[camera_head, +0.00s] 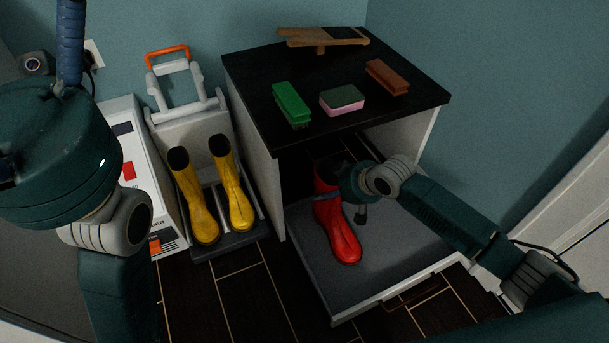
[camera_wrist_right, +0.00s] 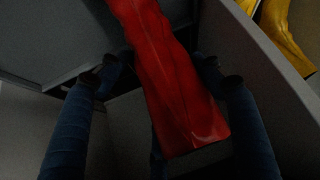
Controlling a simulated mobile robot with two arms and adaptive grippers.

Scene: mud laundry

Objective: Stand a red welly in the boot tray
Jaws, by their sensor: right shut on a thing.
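A red welly (camera_head: 341,236) is upright or nearly so over the grey pull-out tray (camera_head: 300,262) at the foot of the black-topped bench. I cannot tell whether its sole touches the tray. My right gripper (camera_head: 352,192) is at its upper shaft, partly hiding it. In the right wrist view the red shaft (camera_wrist_right: 172,85) runs between the two blue fingers of my right gripper (camera_wrist_right: 160,72), which is shut on it. My left gripper (camera_head: 70,45) shows only in part at the top left, as a blue ribbed finger, apart from the welly.
A pair of yellow wellies (camera_head: 205,205) stands on a grey-white folding trolley (camera_head: 182,125) left of the bench. A green brush (camera_head: 290,103), a sponge (camera_head: 342,98), a brown brush (camera_head: 386,77) and a wooden bootjack (camera_head: 322,38) lie on the bench top (camera_head: 330,75).

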